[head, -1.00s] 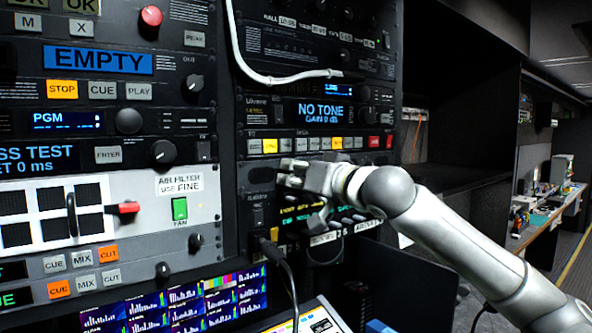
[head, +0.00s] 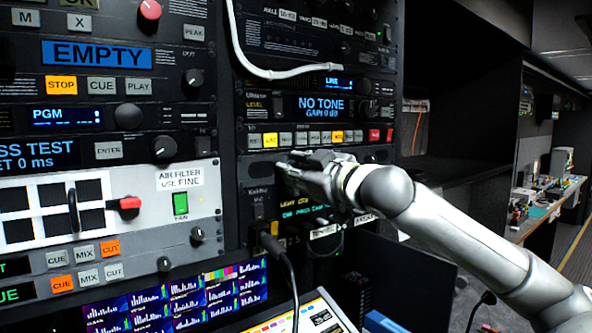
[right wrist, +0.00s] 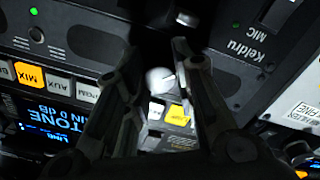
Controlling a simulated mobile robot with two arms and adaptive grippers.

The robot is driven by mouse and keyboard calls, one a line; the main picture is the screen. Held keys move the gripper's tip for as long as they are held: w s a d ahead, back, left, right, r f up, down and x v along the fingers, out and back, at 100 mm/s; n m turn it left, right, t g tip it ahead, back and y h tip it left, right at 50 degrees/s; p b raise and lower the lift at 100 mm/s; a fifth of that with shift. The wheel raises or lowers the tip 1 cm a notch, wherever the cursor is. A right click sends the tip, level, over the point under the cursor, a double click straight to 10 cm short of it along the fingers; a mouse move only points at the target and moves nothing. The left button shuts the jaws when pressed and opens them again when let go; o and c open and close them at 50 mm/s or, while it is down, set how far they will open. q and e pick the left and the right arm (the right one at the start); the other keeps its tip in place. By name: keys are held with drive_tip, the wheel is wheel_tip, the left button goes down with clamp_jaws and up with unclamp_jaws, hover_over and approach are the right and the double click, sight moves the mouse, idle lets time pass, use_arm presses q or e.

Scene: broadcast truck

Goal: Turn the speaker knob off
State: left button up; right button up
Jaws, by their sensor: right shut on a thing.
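My right gripper (head: 290,172) is at the dark speaker panel (head: 262,170) in the right-hand rack column, below the NO TONE unit. In the head view the gripper hides what is between its fingers. In the right wrist view, a small light-grey round knob (right wrist: 160,79) shows between the two dark fingers. My right gripper (right wrist: 157,58) is shut on this knob. The knob's exact setting is hard to read, as it is partly in shadow. My left gripper is not in view.
The row of lit buttons (head: 320,137) is just above the gripper. The Keldru MIC panel (head: 258,203) with a plugged black cable (head: 287,262) is just below. A white cable (head: 262,72) hangs across the upper rack. Free room lies right of the rack.

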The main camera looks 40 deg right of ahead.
drive_tip(key=shift+w+a+f+n, duration=0.1)
drive_tip(key=shift+f+n, duration=0.35)
drive_tip(key=shift+n, duration=0.05)
drive_tip(key=o, duration=0.6)
drive_tip(key=shift+o, duration=0.8)
drive_tip(key=shift+r, duration=0.2)
drive_tip(key=shift+s+r, duration=0.1)
drive_tip(key=shift+s, duration=0.1)
drive_tip(key=s+a, duration=0.1)
drive_tip(key=s, duration=1)
drive_tip(key=shift+s+a, duration=0.25)
drive_tip(key=shift+s, duration=0.15)
